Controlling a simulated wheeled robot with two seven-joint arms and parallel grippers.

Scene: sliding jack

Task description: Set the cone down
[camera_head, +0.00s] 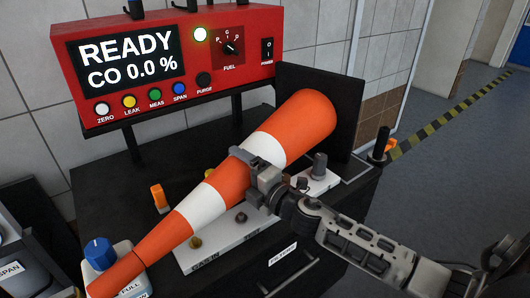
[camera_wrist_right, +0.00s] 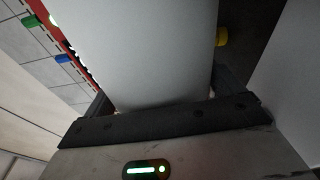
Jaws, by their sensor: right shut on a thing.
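An orange cone (camera_head: 306,116) with two white bands lies slantwise across the head view, its wide end at upper right and its narrow end at lower left. My right gripper (camera_head: 258,172) is shut on the cone near its upper white band. The cone is above a black cart (camera_head: 110,182); I cannot tell whether it touches anything there. In the right wrist view the cone's pale band (camera_wrist_right: 140,50) fills the space between the fingers. A dark square plate (camera_head: 345,110) stands behind the cone's wide end. My left gripper is not in view.
A red analyzer (camera_head: 180,60) reading READY stands at the back. A blue-capped bottle (camera_head: 99,254) is beside the cone's narrow end. A pale fitting panel (camera_head: 232,240) lies under the cone. Open grey floor (camera_head: 460,170) with a striped line is at right.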

